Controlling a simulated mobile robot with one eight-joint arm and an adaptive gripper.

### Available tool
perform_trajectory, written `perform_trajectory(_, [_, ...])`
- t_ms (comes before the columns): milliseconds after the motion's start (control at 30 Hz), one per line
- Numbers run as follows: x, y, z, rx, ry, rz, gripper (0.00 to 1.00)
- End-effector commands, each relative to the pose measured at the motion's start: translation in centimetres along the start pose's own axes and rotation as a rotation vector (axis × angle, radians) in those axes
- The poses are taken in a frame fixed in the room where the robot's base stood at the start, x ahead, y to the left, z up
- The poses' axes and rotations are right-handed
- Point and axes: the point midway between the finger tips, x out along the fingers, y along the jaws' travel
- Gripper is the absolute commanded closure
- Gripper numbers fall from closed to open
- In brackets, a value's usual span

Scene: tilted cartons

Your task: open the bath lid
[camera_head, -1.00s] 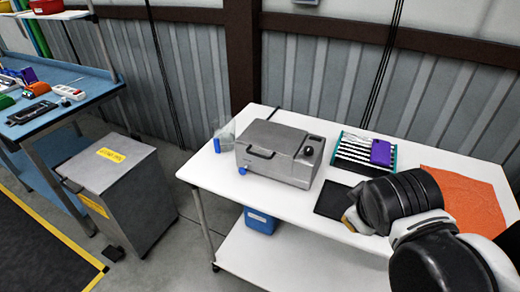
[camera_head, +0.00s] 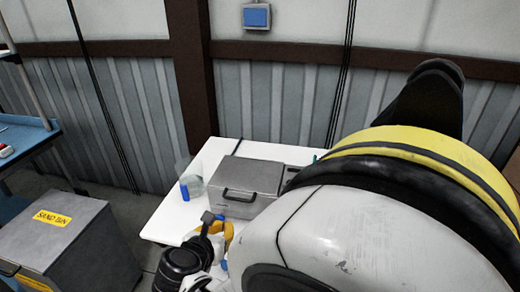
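The bath (camera_head: 240,207) is a grey metal box on the white table, left of centre in the head view. Its flat lid (camera_head: 248,175) is down, with a dark handle (camera_head: 239,196) on the front side. My gripper (camera_head: 216,217) is just in front of and below the handle, near the box's lower left front corner. A gap seems to show between gripper and handle, but I cannot tell if they touch. The fingers are small and partly hidden, so their opening is unclear.
A clear beaker (camera_head: 194,184) stands on the white table (camera_head: 172,222) left of the bath, with a blue object (camera_head: 184,191) beside it. A grey sand bin (camera_head: 90,243) stands at lower left. The corrugated wall is behind. My arm blocks the table's right part.

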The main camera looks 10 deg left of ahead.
Motion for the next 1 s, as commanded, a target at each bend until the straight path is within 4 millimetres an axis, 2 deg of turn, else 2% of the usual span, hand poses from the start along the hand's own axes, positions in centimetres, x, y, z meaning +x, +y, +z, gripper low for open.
perform_trajectory(100, [2.8, -0.1, -0.3, 0.004, 0.001, -0.004, 1.00])
perform_trajectory(367, [8.3, -0.1, -0.3, 0.004, 0.001, -0.003, 1.00])
perform_trajectory(433, [7.3, -0.1, 1.2, 0.003, 0.001, -0.001, 1.00])
perform_trajectory(600, [6.6, -0.1, 3.1, 0.004, 0.002, -0.001, 1.00])
perform_trajectory(1000, [6.4, -0.1, 3.8, 0.004, 0.002, 0.000, 1.00])
